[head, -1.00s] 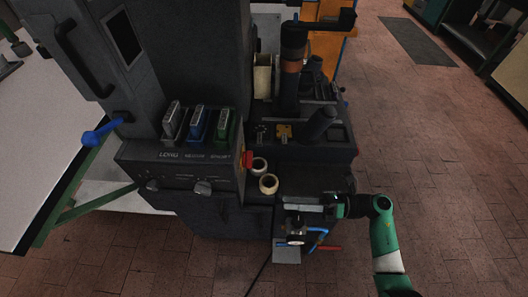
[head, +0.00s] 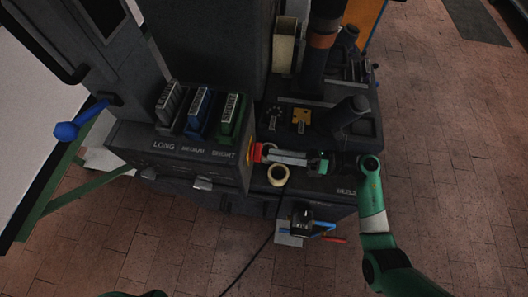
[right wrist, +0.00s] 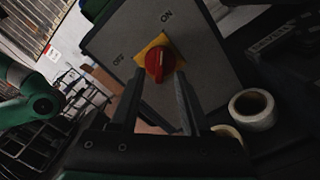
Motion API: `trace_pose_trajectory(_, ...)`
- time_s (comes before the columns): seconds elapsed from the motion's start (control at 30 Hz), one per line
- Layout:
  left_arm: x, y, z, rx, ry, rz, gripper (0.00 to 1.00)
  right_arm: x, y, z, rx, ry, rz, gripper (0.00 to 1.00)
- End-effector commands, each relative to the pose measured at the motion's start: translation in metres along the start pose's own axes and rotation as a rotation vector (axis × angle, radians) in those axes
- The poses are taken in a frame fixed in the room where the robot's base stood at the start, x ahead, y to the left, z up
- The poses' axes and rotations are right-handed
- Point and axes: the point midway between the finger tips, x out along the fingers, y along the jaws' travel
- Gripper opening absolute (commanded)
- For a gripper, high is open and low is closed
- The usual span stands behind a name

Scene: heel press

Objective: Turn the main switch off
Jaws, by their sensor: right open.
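The main switch is a red knob (right wrist: 157,63) on a yellow plate, set in a grey panel marked OFF and ON in the right wrist view. The knob's ridge stands nearly upright there, roughly in line with the ON mark. In the head view the red switch (head: 256,153) is on the right side of the labelled control box. My right gripper (right wrist: 158,88) is open, its two fingers pointing at the knob, one on either side of it in the picture. In the head view the right gripper (head: 272,156) is close to the switch; contact cannot be told. My left gripper is out of view.
Tape rolls (head: 278,175) lie just below the right gripper; one also shows in the right wrist view (right wrist: 252,108). Green, blue and grey cassettes (head: 199,113) stand on the control box. A dark upright handle (head: 347,112) stands behind the right gripper. A blue lever (head: 80,122) is at left.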

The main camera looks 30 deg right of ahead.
Motion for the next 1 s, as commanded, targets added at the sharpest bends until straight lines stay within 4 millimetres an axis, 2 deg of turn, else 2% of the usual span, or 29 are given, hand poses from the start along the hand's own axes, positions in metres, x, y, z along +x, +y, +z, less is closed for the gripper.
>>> trace_pose_trajectory(0.1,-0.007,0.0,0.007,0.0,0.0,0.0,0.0,0.023,-0.001,-0.003,0.0,0.002,0.004,0.46)
trace_pose_trajectory(0.2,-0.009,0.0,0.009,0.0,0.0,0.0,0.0,0.035,-0.001,-0.002,-0.001,0.001,0.002,0.46)
trace_pose_trajectory(0.53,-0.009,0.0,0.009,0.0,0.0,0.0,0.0,0.041,0.0,0.0,0.001,-0.001,0.0,0.46)
trace_pose_trajectory(0.57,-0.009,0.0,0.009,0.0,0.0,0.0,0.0,0.041,0.0,0.0,0.001,-0.001,0.0,0.43)
trace_pose_trajectory(0.8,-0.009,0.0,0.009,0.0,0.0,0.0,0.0,0.041,0.0,0.0,0.001,-0.001,0.0,0.0)
trace_pose_trajectory(1.0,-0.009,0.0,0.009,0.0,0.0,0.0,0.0,0.041,0.0,0.0,0.001,-0.001,0.0,0.0)
